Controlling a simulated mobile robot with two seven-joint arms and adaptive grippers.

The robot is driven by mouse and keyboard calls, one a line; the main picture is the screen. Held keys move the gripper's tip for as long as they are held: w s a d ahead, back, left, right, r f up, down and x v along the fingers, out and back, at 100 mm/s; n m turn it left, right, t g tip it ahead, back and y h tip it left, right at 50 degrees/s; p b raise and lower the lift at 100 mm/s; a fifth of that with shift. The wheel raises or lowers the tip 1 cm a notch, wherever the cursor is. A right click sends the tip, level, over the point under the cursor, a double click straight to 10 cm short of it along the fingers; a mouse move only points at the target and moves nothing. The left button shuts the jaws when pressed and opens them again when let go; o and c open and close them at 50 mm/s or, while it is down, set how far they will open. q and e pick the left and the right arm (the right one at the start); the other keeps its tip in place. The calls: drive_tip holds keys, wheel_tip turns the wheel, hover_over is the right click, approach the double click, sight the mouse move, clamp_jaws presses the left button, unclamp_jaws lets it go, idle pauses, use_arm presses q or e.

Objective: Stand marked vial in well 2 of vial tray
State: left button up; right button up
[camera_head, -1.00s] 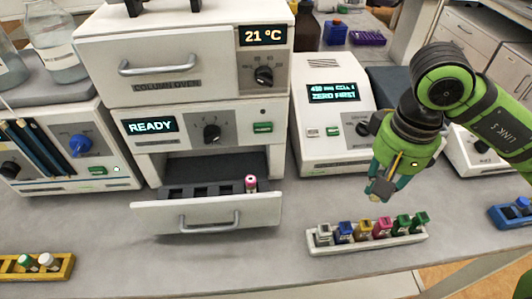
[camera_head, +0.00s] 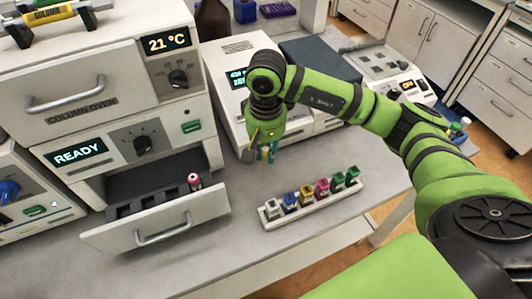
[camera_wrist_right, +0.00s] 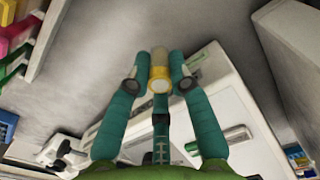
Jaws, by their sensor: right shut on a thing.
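My right gripper (camera_head: 264,152) hangs over the bench between the oven and the white rack. The right wrist view shows its teal fingers (camera_wrist_right: 160,82) shut on a small vial (camera_wrist_right: 159,70) with a yellow band and a pale round end. In the head view the held vial is too small to make out. A dark tray (camera_head: 150,198) with several wells sits in the open oven drawer (camera_head: 165,226). A vial with a pink cap (camera_head: 194,181) stands at its right end. I cannot read any well numbers. My left gripper is not in view.
A white rack (camera_head: 271,223) with several coloured-lidded pieces stands right of the drawer, near the bench front. The column oven (camera_head: 95,90) stands over the drawer. An instrument (camera_head: 235,110) with a display stands behind my gripper. Bare bench lies between drawer and rack.

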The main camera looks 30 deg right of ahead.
sight(266, 159)
wheel_tip(266, 159, down, 2)
drive_tip(key=shift+s+f+p, duration=0.1)
drive_tip(key=shift+f+p, duration=0.1)
drive_tip(key=shift+p, duration=0.25)
drive_tip(key=shift+f, duration=0.25)
drive_tip(key=shift+f+b, duration=0.2)
drive_tip(key=shift+b, duration=0.1)
drive_tip(key=o, duration=0.9)
drive_tip(key=shift+c, duration=0.2)
drive_tip(key=shift+r, duration=0.2)
